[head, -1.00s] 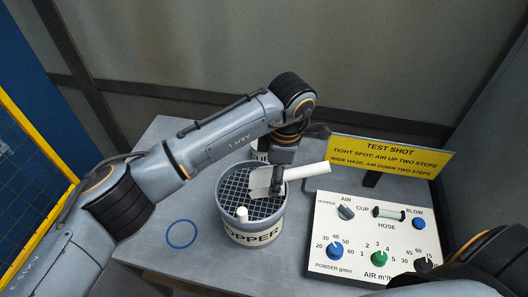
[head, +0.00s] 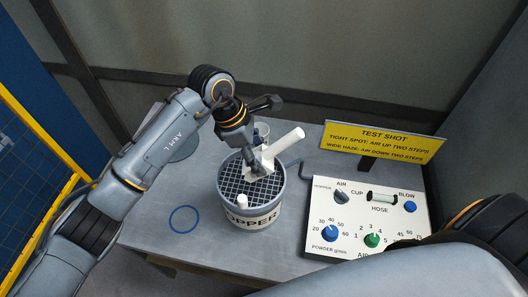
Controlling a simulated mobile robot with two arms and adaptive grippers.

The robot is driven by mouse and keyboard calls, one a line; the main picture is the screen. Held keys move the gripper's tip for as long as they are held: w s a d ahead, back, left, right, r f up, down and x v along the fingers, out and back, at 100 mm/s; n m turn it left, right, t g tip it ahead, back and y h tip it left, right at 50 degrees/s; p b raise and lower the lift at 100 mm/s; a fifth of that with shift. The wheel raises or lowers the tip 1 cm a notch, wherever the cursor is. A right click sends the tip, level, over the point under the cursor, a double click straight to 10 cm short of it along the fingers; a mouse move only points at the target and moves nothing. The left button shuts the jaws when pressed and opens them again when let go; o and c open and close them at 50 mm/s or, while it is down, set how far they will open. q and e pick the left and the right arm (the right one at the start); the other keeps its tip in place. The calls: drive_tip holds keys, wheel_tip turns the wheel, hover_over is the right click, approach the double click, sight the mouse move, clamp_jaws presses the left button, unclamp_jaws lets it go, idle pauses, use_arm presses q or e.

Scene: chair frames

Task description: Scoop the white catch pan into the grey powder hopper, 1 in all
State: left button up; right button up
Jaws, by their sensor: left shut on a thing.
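The grey powder hopper (head: 262,217) is a round tub with a dark grid over its mouth and the word HOPPER on its front. My left gripper (head: 259,165) is shut on a white scoop-like piece (head: 285,142) with a thick round handle. The handle points up and to the right, and the flat part is over the back of the grid. I cannot tell whether it touches the grid. No separate white catch pan can be made out. My right gripper is out of view.
A control panel (head: 330,197) with knobs and a yellow sign (head: 384,141) stand to the right. A small cup (head: 262,129) is behind the hopper. A blue ring (head: 183,219) marks bare table at left.

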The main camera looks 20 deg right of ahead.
use_arm(q)
drive_tip(key=shift+w+a+r+g+h, duration=0.1)
drive_tip(key=shift+w+a+g+h, duration=0.15)
drive_tip(key=shift+a+h, duration=0.25)
drive_tip(key=shift+w+a+r+g+h, duration=0.15)
drive_tip(key=shift+a+g+h, duration=0.15)
drive_tip(key=shift+h, duration=0.4)
drive_tip(key=w+a+f+g+h+b, duration=0.2)
drive_tip(key=h+b, duration=0.9)
drive_tip(key=b, duration=1.2)
drive_tip(key=a+f+g, duration=0.2)
drive_tip(key=a+g, duration=0.1)
drive_tip(key=a, duration=0.1)
drive_tip(key=shift+w+a+h, duration=0.15)
drive_tip(key=shift+w+h, duration=0.25)
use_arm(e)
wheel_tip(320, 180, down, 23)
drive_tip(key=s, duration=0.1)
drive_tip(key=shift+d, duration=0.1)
use_arm(q)
drive_tip(key=shift+a, duration=0.1)
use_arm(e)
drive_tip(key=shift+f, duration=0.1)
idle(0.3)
